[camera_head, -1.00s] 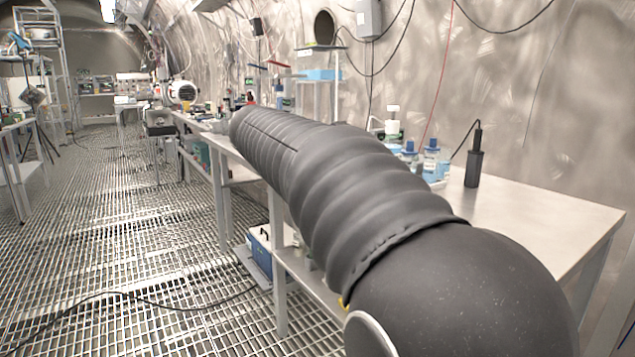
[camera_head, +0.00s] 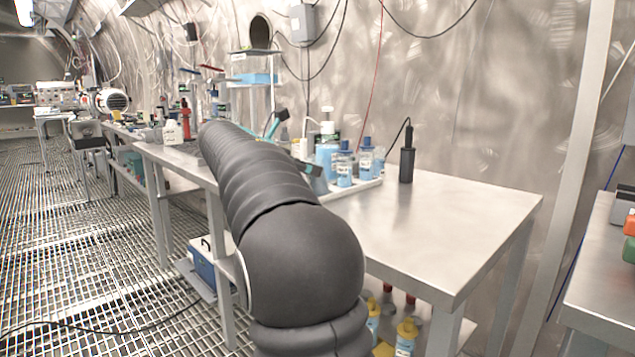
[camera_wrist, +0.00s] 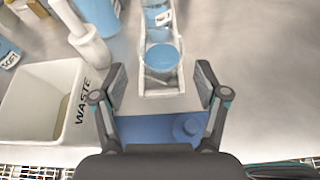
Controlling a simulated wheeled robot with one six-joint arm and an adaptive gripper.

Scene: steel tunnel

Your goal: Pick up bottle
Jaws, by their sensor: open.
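In the wrist view my gripper (camera_wrist: 161,85) is open, its two dark fingers apart over the bench. Between and beyond the fingertips is a bottle with a round blue top (camera_wrist: 161,57), in a narrow white tray (camera_wrist: 163,92). Another bottle with a label (camera_wrist: 157,16) stands behind it in the same tray. In the head view, blue-capped bottles (camera_head: 345,168) and (camera_head: 366,160) stand upright on a white tray (camera_head: 352,190) on the bench. A larger white-capped bottle (camera_head: 327,145) is behind. My arm hides part of the bench, and the gripper is mostly hidden there.
A white bin marked WASTE (camera_wrist: 40,105) and a white long-necked bottle (camera_wrist: 90,42) are left of the gripper. A flat blue object with a round knob (camera_wrist: 160,130) lies below the fingers. A black holder (camera_head: 407,160) stands on the bench; its right part (camera_head: 450,225) is clear.

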